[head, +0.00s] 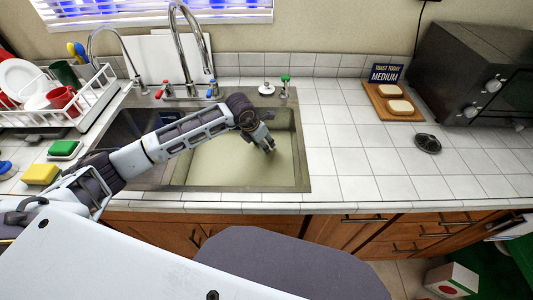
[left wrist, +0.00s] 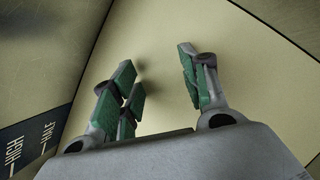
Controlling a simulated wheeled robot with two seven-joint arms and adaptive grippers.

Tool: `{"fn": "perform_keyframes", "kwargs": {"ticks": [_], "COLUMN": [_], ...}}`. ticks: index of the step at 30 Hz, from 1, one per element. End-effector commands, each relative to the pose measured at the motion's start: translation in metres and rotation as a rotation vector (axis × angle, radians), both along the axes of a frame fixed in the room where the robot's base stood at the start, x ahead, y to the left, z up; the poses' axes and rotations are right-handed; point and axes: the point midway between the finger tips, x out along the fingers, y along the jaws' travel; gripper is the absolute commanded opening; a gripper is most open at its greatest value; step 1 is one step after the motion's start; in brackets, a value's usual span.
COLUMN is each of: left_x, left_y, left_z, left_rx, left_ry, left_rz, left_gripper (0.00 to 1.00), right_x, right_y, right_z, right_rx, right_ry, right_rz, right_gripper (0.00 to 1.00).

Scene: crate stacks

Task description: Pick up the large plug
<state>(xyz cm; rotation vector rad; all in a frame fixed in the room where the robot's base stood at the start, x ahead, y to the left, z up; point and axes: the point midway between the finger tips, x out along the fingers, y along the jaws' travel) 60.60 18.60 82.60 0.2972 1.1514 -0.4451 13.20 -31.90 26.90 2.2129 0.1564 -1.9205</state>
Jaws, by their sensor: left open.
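A round black piece with a raised middle (head: 428,143) lies on the white tile counter to the right of the sink; it looks like a large plug, though I cannot be sure. My left gripper (head: 268,148) reaches down into the right basin of the sink, well to the left of that piece. In the left wrist view its green-padded fingers (left wrist: 158,82) are apart, with nothing between them and the pale basin surface beyond. No plug shows in the wrist view. My right gripper is not in view.
The sink rim (head: 305,150) surrounds my left gripper, and a tall faucet (head: 185,50) stands behind. A dish rack (head: 95,100) is at left. A toast board (head: 390,112) and dark oven (head: 470,75) are at right. Counter tiles between sink and board are clear.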

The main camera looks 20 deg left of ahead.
Motion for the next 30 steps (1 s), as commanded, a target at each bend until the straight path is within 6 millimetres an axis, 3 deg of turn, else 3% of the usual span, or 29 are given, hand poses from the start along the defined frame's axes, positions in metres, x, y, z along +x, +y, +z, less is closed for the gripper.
{"fn": "perform_keyframes", "kwargs": {"ticks": [18, 30], "left_x": [0.017, 0.017], "left_y": [-0.005, -0.005], "left_z": [-0.046, -0.048], "left_rx": [0.001, 0.000], "left_ry": [0.002, 0.001], "left_rz": [0.000, 0.000], "left_gripper": [0.45, 0.45], "right_x": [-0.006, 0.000], "right_y": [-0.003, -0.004], "right_z": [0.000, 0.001], "right_rx": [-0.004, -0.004], "right_ry": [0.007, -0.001], "right_rz": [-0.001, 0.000], "right_gripper": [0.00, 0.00]}}
